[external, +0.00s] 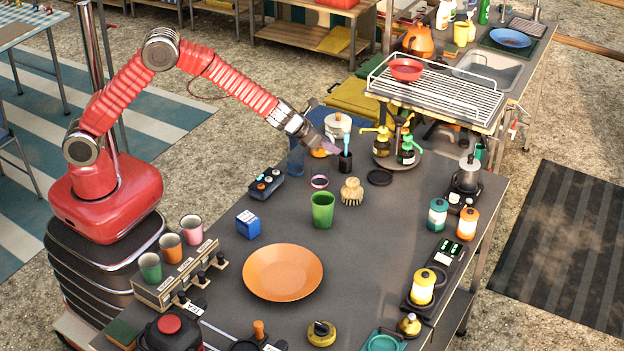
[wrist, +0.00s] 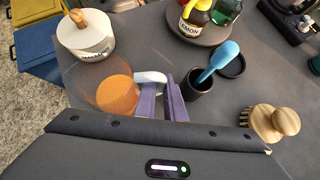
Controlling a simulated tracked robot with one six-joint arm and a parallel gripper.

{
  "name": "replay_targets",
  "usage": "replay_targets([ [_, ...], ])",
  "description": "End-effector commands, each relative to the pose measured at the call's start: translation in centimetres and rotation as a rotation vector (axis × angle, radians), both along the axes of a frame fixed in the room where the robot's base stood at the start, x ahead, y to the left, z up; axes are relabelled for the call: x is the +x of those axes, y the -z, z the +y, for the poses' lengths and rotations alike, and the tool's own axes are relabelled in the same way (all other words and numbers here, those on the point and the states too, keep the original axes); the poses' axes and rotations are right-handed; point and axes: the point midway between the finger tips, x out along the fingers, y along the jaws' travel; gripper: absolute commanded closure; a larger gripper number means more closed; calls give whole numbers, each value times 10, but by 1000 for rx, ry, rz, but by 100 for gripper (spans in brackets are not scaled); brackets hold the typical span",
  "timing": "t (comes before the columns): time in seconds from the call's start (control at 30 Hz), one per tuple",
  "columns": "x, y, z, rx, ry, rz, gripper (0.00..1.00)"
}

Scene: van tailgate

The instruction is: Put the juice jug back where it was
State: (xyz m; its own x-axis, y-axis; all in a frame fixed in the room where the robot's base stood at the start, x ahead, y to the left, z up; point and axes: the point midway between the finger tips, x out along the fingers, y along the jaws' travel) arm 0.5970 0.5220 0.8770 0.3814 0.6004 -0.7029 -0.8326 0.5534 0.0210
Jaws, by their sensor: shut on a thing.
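The juice jug (wrist: 110,95) is a clear round vessel with orange juice in it and a white handle. In the wrist view it is left of centre, and my gripper (wrist: 162,103) has its purple fingers shut on the handle. In the external view the juice shows as an orange patch (external: 319,152) beside my gripper (external: 331,147), near the far edge of the table. The jug's lower part is partly hidden, and I cannot tell whether it touches the table.
A white canister (wrist: 86,34) stands close behind the jug. A dark cup with a blue spatula (external: 345,160) and a brush (external: 352,191) are to the right. A bottle tray (external: 390,162) lies beyond. A green cup (external: 322,210) stands nearer on the grey table.

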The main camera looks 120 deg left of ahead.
Motion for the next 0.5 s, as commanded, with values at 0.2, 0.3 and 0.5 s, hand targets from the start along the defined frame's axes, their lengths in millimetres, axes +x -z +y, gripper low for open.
replay_targets([
  [0.2, 0, -1, 0, 1, 0, -1, 100],
  [0.3, 0, 1, 0, 1, 0, -1, 100],
  [0.5, 0, 1, 0, 0, 0, 0, 77],
])
